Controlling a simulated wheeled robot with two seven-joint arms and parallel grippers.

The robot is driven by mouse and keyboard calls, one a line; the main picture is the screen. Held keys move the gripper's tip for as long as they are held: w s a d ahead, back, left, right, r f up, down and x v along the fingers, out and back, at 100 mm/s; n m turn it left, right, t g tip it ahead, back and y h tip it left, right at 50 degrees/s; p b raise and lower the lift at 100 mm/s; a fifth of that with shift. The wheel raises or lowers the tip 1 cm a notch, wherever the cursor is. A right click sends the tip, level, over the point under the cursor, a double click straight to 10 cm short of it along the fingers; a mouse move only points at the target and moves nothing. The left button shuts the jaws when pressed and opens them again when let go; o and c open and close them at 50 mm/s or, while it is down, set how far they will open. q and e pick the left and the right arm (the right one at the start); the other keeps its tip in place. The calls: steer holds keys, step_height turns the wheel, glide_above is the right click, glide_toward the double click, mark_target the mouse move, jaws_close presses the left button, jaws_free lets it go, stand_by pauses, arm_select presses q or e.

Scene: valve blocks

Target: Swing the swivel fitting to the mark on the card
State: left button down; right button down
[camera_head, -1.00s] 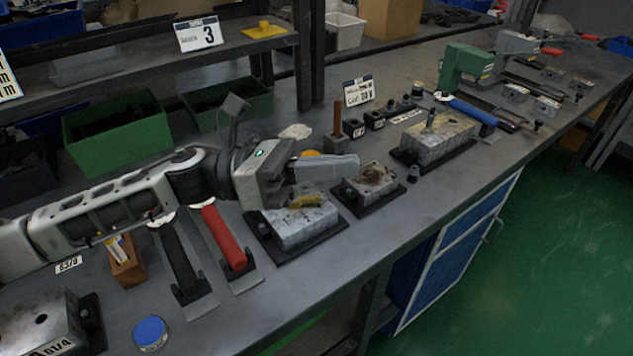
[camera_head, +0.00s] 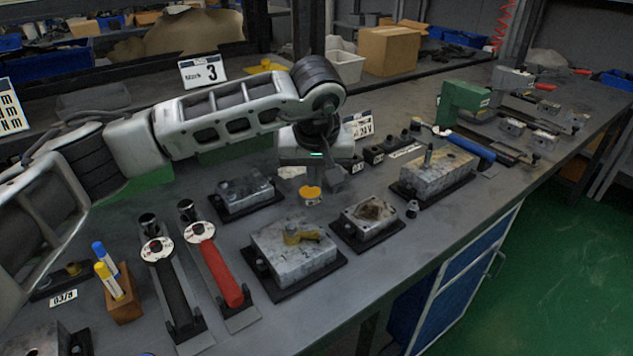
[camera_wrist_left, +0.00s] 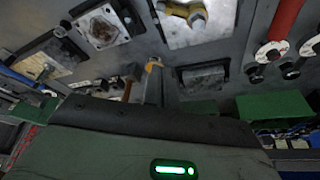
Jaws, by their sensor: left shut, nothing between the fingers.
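The swivel fitting looks to be the yellow-brass piece (camera_head: 300,237) on top of a grey metal block (camera_head: 277,258) on a dark base plate; it also shows at the top of the left wrist view (camera_wrist_left: 183,12). The white card (camera_head: 203,71) stands on the shelf at the back and reads 3, with a small word that looks like "Mark". My left gripper (camera_head: 318,182) points down behind the block, apart from the fitting. Its fingers are shut and empty, close to a small orange-yellow piece (camera_head: 311,192). My right gripper is out of view.
A second card (camera_head: 358,128) is partly hidden by my left arm. The bench front edge is clear.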

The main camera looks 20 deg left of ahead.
mark_target(306, 235)
arm_select(q)
step_height(306, 235, down, 8)
steer(key=shift+w+f+p, duration=0.1)
steer(key=shift+w+p, duration=0.05)
steer(key=shift+p, duration=0.85)
steer(key=shift+s+d+f, duration=0.2)
steer(key=shift+s+f, duration=0.25)
steer(key=shift+s, duration=0.15)
